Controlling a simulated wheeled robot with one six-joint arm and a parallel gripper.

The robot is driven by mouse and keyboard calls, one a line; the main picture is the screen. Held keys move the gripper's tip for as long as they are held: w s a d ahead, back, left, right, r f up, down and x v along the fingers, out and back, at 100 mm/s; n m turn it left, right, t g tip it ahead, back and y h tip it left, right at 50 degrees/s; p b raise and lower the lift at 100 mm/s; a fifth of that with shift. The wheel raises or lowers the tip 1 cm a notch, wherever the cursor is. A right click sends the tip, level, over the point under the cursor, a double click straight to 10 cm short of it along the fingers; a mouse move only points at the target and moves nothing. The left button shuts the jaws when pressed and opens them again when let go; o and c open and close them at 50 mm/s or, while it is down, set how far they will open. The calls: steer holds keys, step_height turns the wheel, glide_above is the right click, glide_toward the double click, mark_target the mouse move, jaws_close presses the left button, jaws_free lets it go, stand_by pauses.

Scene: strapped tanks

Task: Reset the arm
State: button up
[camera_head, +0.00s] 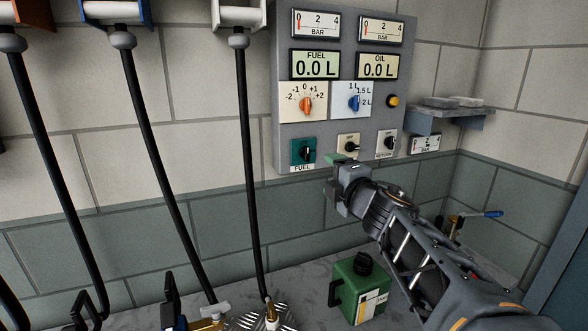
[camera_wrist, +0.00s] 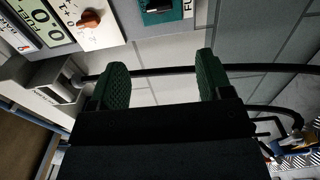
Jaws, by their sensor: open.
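My gripper (camera_head: 341,164) is at the end of my arm, in front of the lower edge of the grey control panel (camera_head: 343,111) in the head view. In the wrist view, my gripper (camera_wrist: 161,80) has its two green textured fingertips well apart, with nothing between them. The panel's dials show partly beyond it: an orange knob (camera_wrist: 89,19) and a teal FUEL switch plate (camera_wrist: 160,10). The teal switch (camera_head: 303,152) also shows in the head view, left of the gripper. I cannot tell whether the gripper touches the panel.
Black hoses (camera_head: 248,170) hang along the tiled wall at left. A green can (camera_head: 358,289) with a black cap stands on the floor below my arm. A small shelf (camera_head: 446,118) and a blue-handled valve (camera_head: 486,214) are at right.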

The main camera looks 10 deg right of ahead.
steer(key=s+d+f+m+g+h, duration=0.2)
steer(key=d+f+m+g+h, duration=0.15)
steer(key=f+m, duration=0.3)
steer(key=s+d+f+m+g+h, duration=0.3)
steer(key=d+f+m+h, duration=0.2)
steer(key=m, duration=0.3)
steer(key=s+a+f+m+g+y+p, duration=0.3)
steer(key=s+a+f+m+g+y, duration=0.2)
steer(key=s+a+f, duration=0.6)
steer(key=s+m+g, duration=0.1)
steer(key=s+g, duration=0.1)
steer(key=s, duration=0.1)
steer(key=shift+f+g, duration=0.35)
steer(key=shift+f, duration=0.05)
